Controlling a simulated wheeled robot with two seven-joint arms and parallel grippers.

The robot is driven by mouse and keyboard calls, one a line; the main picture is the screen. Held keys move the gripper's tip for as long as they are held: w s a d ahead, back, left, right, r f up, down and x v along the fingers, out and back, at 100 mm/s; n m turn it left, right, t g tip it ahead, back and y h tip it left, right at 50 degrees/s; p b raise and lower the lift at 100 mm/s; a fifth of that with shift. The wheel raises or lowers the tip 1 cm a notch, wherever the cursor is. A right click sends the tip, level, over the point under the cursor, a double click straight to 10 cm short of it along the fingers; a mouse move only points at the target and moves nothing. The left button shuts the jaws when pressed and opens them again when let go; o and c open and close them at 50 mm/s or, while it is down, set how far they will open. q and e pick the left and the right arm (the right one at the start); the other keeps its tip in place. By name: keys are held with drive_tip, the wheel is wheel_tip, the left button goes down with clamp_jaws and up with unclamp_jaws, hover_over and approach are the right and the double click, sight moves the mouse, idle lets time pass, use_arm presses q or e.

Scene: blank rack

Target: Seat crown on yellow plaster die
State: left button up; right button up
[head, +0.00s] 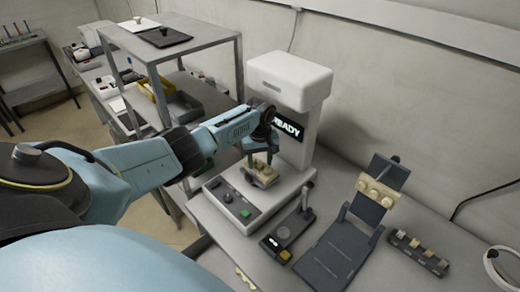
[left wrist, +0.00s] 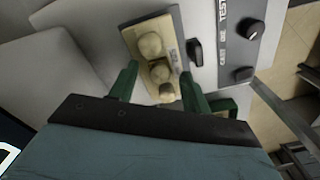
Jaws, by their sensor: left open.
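The yellow plaster die (head: 263,181) sits on the base of the white machine, below its overhanging head. In the left wrist view the die (left wrist: 143,35) shows from above as a pale yellow block with rounded tooth shapes along it, on a grey plate. My left gripper (head: 261,150) is over the die, and its green fingers (left wrist: 158,78) are open on either side of the block's near end. A small darker lump (left wrist: 166,90) lies between the fingers; I cannot tell whether it is the crown or part of the die. My right gripper is out of view.
The white machine (head: 292,80) has a READY screen (head: 287,126) and a panel with a green button (head: 245,213). To its right are a small device with a yellow button (head: 285,255), a dark stand holding a tooth model (head: 378,192), and a block of several samples (head: 418,252). A shelf (head: 190,48) stands behind.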

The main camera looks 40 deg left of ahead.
sight(260, 163)
use_arm(q)
drive_tip(key=shift+r, duration=0.1)
wheel_tip(260, 163, up, 7)
drive_tip(key=shift+r+p, duration=0.2)
drive_tip(key=shift+p, duration=0.35)
idle(0.4)
